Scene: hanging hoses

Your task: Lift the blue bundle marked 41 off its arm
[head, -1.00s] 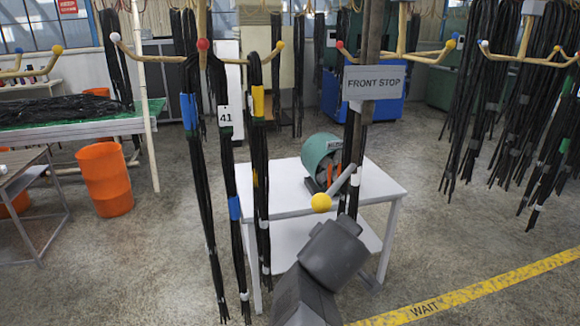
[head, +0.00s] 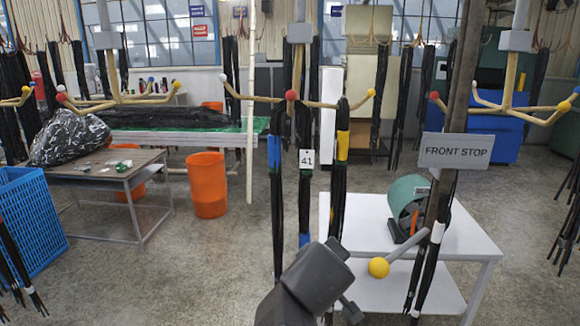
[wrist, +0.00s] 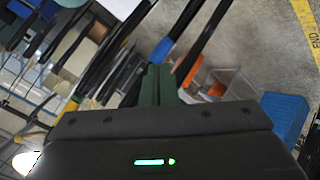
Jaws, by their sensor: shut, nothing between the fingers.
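The bundle marked 41 (head: 305,195) is a hank of black hoses with a white tag and a blue band low down. It hangs from the rack's middle arm (head: 291,96), which ends in a red ball. A bundle with a higher blue band (head: 274,152) hangs to its left, and one with a yellow band (head: 342,146) to its right. In the wrist view, my gripper's green fingers (wrist: 159,68) are together and empty. A black hose bundle with a blue band (wrist: 162,52) shows just beyond their tips; its tag is not visible there. My arm hides the marked bundle's lower end in the head view.
A post with a FRONT STOP sign (head: 456,151) and a yellow-ended bar (head: 379,267) stands right of the bundles. A white table (head: 470,240) is behind. An orange bin (head: 208,185) and a grey table (head: 110,178) are left. Open floor lies between.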

